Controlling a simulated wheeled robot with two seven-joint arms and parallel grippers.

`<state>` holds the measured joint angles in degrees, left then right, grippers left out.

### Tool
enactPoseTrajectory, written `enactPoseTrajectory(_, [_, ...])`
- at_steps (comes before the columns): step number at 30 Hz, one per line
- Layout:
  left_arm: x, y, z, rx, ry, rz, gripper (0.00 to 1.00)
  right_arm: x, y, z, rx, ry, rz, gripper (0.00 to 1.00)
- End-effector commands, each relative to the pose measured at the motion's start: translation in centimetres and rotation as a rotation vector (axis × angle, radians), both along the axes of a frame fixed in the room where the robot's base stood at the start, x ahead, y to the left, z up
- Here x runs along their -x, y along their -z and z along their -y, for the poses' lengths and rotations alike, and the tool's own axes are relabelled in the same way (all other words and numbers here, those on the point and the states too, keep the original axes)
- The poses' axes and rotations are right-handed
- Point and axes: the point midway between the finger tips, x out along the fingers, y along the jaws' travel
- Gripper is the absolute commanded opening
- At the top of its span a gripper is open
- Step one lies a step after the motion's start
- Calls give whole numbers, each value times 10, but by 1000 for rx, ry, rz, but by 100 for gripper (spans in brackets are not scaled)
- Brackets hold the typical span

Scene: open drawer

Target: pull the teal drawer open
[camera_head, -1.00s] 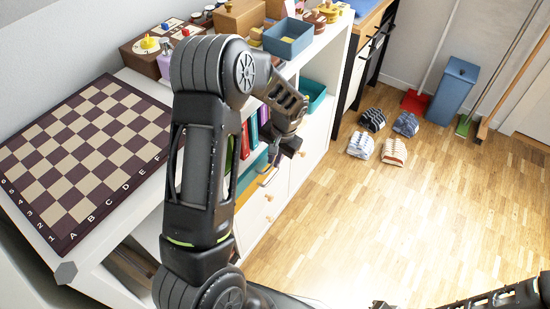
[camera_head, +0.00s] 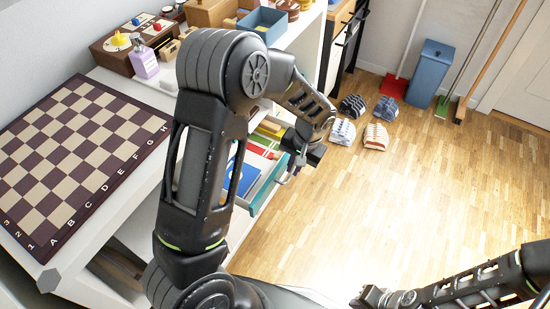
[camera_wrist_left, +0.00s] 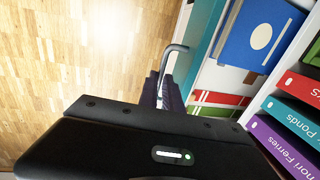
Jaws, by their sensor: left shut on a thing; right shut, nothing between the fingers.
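The teal drawer (camera_head: 265,194) stands out from the white shelf unit, open, with a blue book (camera_head: 243,180) and red, white and green items inside. In the left wrist view the drawer's teal front (camera_wrist_left: 197,50) runs along the metal bar handle (camera_wrist_left: 174,58). My left gripper (camera_head: 291,173) is shut on the handle at the drawer's front; its fingers (camera_wrist_left: 163,92) also show in the left wrist view, where the wrist housing hides part of the grip. My right gripper (camera_head: 366,299) is shut and empty at the bottom of the head view, away from the drawer.
A chessboard (camera_head: 75,150) lies on the unit's white top, with a blue box (camera_head: 263,24) and other items further back. Several slippers (camera_head: 376,136) and a blue bin (camera_head: 428,74) stand on the floor. The wood floor (camera_head: 430,190) before the drawer is clear.

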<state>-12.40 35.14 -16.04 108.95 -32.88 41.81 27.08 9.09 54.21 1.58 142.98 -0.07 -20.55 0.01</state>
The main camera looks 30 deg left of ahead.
Motion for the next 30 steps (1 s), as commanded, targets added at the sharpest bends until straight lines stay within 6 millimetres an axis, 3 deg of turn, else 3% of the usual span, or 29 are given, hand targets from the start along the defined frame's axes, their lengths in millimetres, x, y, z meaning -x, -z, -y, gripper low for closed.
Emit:
enactPoseTrajectory(3, [-1, 0, 26, -1, 5, -1, 0, 0, 2, 0, 0, 0, 0, 0])
enactPoseTrajectory(10, [-1, 0, 55, -1, 1, -1, 0, 0, 4, 0, 0, 0, 0, 0])
enactPoseTrajectory(23, [-1, 0, 61, -1, 0, -2, 0, 0, 4, 0, 0, 0, 0, 0])
enactPoseTrajectory(24, [-1, 0, 61, -1, 0, -2, 10, 0, 4, 0, 0, 0, 0, 0])
enactPoseTrajectory(27, [-1, 0, 61, -1, 0, -1, 18, 0, 4, 0, 0, 0, 0, 0])
enactPoseTrajectory(30, [-1, 0, 61, -1, 0, -1, 18, 0, 4, 0, 0, 0, 0, 0])
